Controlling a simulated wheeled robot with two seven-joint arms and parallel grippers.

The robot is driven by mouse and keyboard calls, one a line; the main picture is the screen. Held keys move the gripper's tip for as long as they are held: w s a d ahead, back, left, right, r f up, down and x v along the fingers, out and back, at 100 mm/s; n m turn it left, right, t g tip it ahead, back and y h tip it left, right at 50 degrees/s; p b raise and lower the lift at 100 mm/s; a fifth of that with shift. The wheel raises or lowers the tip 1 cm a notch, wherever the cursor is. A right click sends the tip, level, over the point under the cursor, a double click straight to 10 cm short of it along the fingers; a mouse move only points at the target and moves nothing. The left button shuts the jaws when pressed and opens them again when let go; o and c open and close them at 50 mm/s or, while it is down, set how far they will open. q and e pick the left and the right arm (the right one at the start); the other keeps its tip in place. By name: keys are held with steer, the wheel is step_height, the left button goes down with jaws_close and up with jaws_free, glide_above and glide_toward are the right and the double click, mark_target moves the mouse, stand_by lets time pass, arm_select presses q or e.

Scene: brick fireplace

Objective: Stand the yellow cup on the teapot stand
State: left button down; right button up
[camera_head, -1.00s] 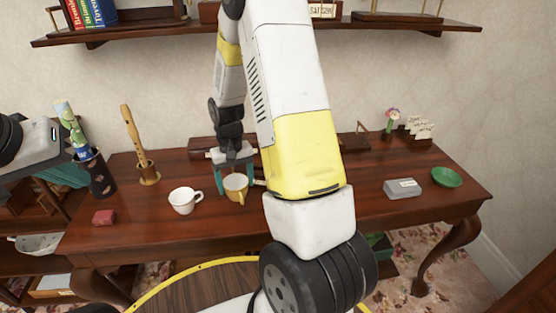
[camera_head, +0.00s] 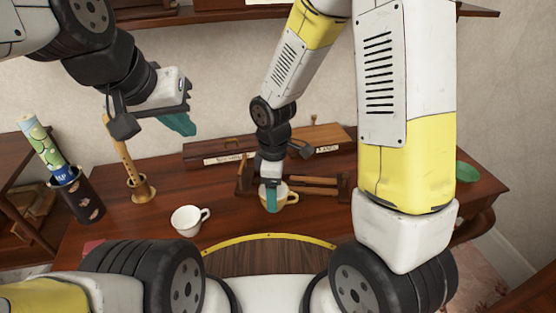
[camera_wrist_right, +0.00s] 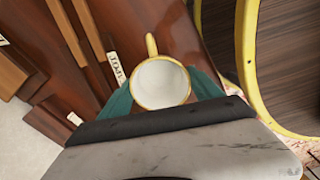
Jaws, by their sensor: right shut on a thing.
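The yellow cup (camera_head: 285,199), white inside, is between the teal fingers of my right gripper (camera_head: 272,197), which is shut on it. The right wrist view looks down into the upright cup (camera_wrist_right: 161,84), with a finger on either side and its handle pointing up the picture. A low wooden piece with bars between two end boards (camera_head: 318,181) is just behind the cup; it may be the teapot stand, but I cannot tell for sure. Whether the cup touches the table is unclear. My left gripper (camera_head: 177,122) hangs at the upper left, away from the cups; its finger gap is hidden.
A white cup (camera_head: 189,220) stands on the desk (camera_head: 228,208) to the left. A recorder in a holder (camera_head: 138,189) and a dark vase (camera_head: 75,195) stand farther left. A long labelled wooden box (camera_head: 232,152) lies along the wall. A green dish (camera_head: 467,172) is at the right.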

steer(key=w, duration=0.5)
steer(key=w+a+f, duration=0.1)
steer(key=w, duration=0.9)
steer(key=shift+w+a+f, duration=0.1)
steer(key=shift+a+f, duration=0.2)
steer(key=shift+a, duration=0.1)
steer(key=shift+f, duration=1.65)
steer(key=shift+f, duration=0.2)
steer(key=o, duration=1.5)
